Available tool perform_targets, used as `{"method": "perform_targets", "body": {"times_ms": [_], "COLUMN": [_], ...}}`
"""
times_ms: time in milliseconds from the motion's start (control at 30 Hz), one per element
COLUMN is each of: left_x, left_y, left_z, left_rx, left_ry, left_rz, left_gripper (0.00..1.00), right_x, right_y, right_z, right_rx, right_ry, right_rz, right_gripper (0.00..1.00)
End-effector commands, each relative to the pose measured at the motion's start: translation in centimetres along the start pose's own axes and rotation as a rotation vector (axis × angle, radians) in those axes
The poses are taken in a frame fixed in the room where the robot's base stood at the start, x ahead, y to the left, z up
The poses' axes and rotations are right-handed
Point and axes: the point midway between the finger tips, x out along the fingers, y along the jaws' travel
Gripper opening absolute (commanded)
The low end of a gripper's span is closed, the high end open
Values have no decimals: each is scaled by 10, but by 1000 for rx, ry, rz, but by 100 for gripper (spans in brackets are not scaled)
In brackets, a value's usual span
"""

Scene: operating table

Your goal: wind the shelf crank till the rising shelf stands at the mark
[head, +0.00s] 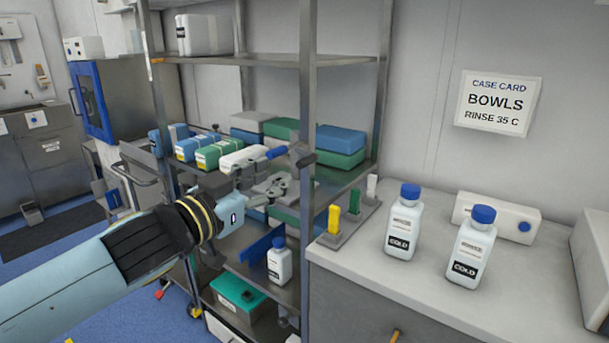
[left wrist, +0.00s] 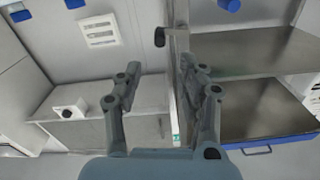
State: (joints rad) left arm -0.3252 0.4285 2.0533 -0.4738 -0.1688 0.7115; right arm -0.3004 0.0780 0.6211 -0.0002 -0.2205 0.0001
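The metal shelf rack (head: 307,90) stands in the middle of the head view. A dark knob (left wrist: 159,37) shows beyond the fingertips by the post. A lower shelf (head: 255,272) bears a blue-capped bottle (head: 280,262); whether it is the rising shelf is unclear. I cannot make out the mark.
Two blue-capped bottles marked COLD (head: 403,225) (head: 471,247) stand on the counter (head: 360,262) to the right. A holder with yellow, green and white pieces (head: 347,228) is at its left edge. Blue and green boxes (head: 218,153) fill the rack's middle shelf.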

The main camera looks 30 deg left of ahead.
Motion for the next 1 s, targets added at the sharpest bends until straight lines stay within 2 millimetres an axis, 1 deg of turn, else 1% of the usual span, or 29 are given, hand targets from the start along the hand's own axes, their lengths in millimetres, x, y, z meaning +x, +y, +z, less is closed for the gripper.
{"method": "perform_targets", "body": {"times_ms": [33,167,367,433,500,600,700,800,900,1000], "left_x": [0,3,21,29,40,54,75,90,100,106], "left_y": [-2,-3,-3,-2,-2,-1,-1,-1,-1,0], "left_z": [4,5,3,2,6,6,7,6,6,5], "left_rx": [18,22,18,16,16,16,15,16,18,19], "left_ry": [0,-4,-3,0,1,0,1,-1,-2,-3], "left_rz": [9,12,11,12,9,12,11,12,13,13], "left_gripper": [40,40,40,40,40,40,40,40,40,40], "right_x": [5,4,-1,-2,6,12,19,22,24,25], "right_y": [0,0,0,0,0,0,0,0,0,0], "right_z": [1,1,0,0,1,2,3,4,4,4], "right_rx": [0,0,0,0,0,0,-1,-1,-1,-1], "right_ry": [0,0,0,0,-1,-1,-2,-2,-2,-2], "right_rz": [0,0,0,0,1,1,2,2,2,2], "right_gripper": [40,40,40,40,40,40,40,40,40,40]}}
